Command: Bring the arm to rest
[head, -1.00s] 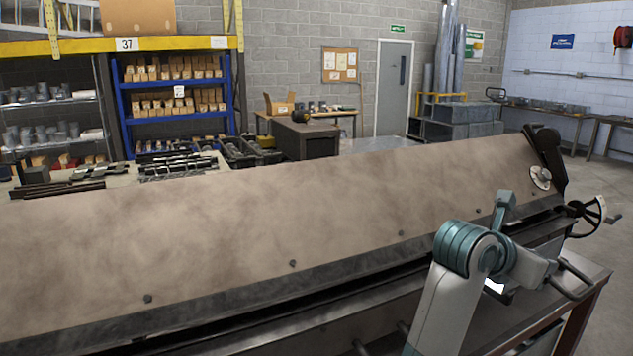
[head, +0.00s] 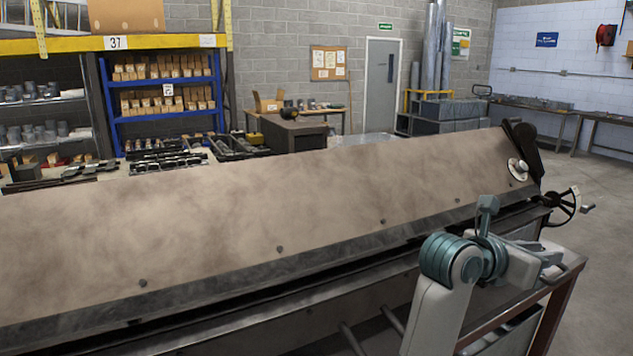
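My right arm comes in from the bottom right, in front of the long sheet-metal brake (head: 230,215). Its teal joint is raised, and the link beyond it points right, away from the brake's middle. My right gripper (head: 552,262) is at the far end of this arm, small and partly hidden by the arm, over the right end of the machine's lower frame. Whether its fingers are open or shut cannot be made out, and no held object shows. My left gripper is not in view.
A black handwheel (head: 563,207) sticks out at the brake's right end, close to my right gripper. A dial (head: 517,169) sits above it. Shelves (head: 168,95) and a cluttered table stand behind the brake. The floor (head: 595,270) at the right is clear.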

